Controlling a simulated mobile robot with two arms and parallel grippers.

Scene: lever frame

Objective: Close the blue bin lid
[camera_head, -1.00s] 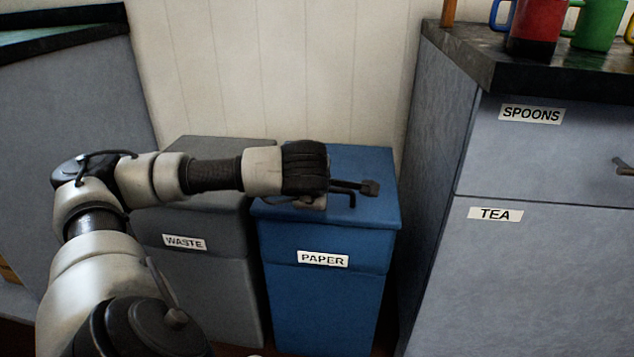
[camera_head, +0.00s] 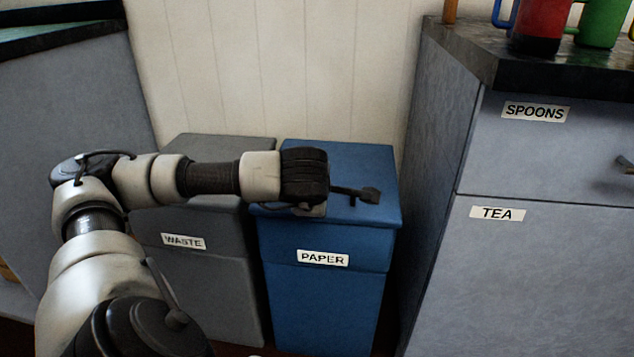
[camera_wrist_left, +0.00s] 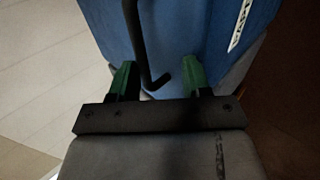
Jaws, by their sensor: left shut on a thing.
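The blue bin (camera_head: 322,310) with the PAPER label stands upright. Its blue lid (camera_head: 372,165) lies down over the top, looking flat; I cannot tell whether any gap is left under it. My left gripper (camera_head: 370,194) reaches in from the left, just above the lid, fingers pointing right. In the left wrist view its green fingertips (camera_wrist_left: 157,78) are on either side of a dark bent rod (camera_wrist_left: 135,35), with blue surface behind. The contact on the rod is hard to see. My right gripper is not in view.
A grey bin (camera_head: 195,285) with a WASTE label stands close on the left. A cabinet (camera_head: 540,280) with SPOONS and TEA labels rises on the right, with mugs (camera_head: 540,30) on top. A pale wall (camera_head: 270,70) is behind.

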